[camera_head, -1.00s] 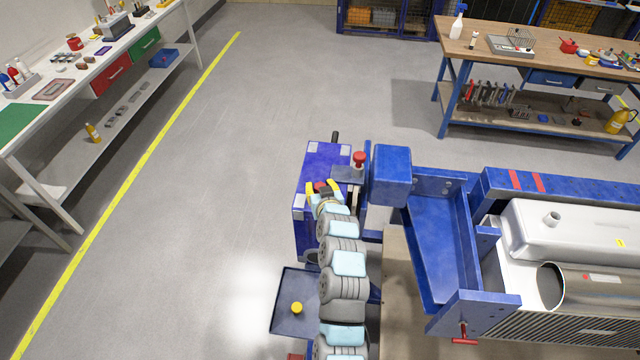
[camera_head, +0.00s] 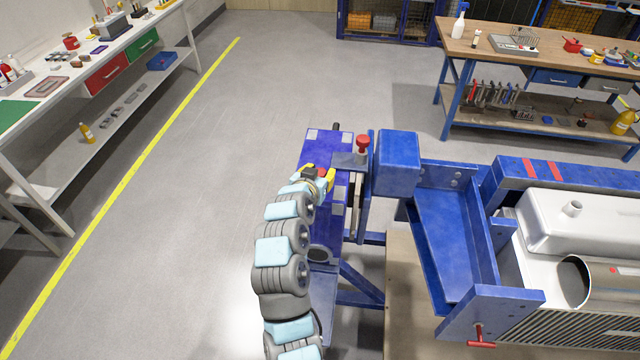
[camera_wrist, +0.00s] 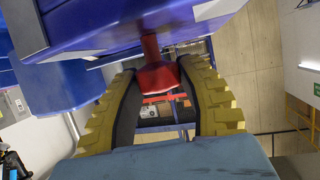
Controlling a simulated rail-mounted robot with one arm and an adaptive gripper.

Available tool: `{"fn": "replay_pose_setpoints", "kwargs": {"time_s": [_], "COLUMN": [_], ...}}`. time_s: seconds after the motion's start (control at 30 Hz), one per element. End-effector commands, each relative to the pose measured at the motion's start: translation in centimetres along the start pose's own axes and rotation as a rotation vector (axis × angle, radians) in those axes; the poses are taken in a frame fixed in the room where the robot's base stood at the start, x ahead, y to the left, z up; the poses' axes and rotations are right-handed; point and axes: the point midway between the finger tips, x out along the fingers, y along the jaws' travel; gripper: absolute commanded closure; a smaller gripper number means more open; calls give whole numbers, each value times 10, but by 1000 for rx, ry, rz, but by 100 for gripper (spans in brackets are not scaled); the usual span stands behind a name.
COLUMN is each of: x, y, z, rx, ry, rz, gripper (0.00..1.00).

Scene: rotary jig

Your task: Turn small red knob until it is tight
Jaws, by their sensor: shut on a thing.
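The small red knob (camera_wrist: 157,77) sits on a short red stem under the blue jig housing in the wrist view. My gripper (camera_wrist: 160,72) has its yellow, dark-lined fingers on either side of the knob and is shut on it. In the head view my gripper (camera_head: 318,178) is at the front of the blue jig stand (camera_head: 325,147), with a bit of red showing between the yellow fingers. The arm hides the lower front of the stand.
A larger red knob (camera_head: 362,143) stands on top of the jig, right of my gripper. A blue frame (camera_head: 440,220) holds a grey machine unit (camera_head: 560,230) at the right. A red T-handle (camera_head: 480,337) sticks out at the frame's front. Floor at the left is clear.

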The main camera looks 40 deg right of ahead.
Motion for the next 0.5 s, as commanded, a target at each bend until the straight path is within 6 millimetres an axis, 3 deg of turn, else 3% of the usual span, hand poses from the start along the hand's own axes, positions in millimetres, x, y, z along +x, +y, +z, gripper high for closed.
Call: {"fn": "replay_pose_setpoints", "kwargs": {"time_s": [0.03,0.5], "x": [4,3], "y": [-2,-2], "z": [10,9], "rx": [5,91], "ry": [0,-1], "rz": [18,221], "gripper": [97,97]}}
